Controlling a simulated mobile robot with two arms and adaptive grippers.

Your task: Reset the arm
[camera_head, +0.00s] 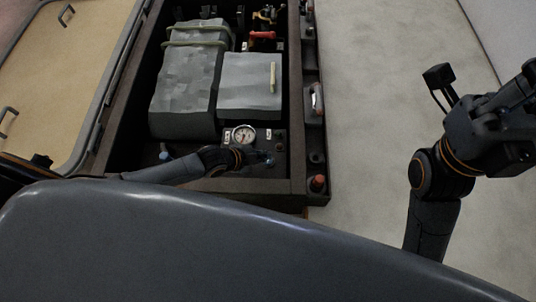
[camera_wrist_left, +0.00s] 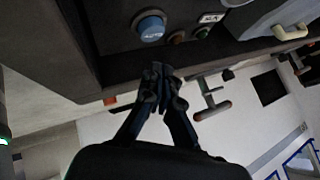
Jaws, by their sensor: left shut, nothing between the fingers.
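My left arm (camera_head: 165,172) reaches in from the left over the near end of the dark open compartment. Its gripper (camera_head: 264,159) is at the panel with the round gauge (camera_head: 243,135). In the left wrist view the left gripper (camera_wrist_left: 160,72) is shut, with its fingers together and nothing between them.
Two grey boxes (camera_head: 188,85) (camera_head: 248,88) lie in the compartment. A red-handled item (camera_head: 262,38) is behind them. The compartment's dark rim (camera_head: 297,100) carries several fittings. A tan hatch panel (camera_head: 75,70) is at left. The pale floor (camera_head: 380,60) is clear.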

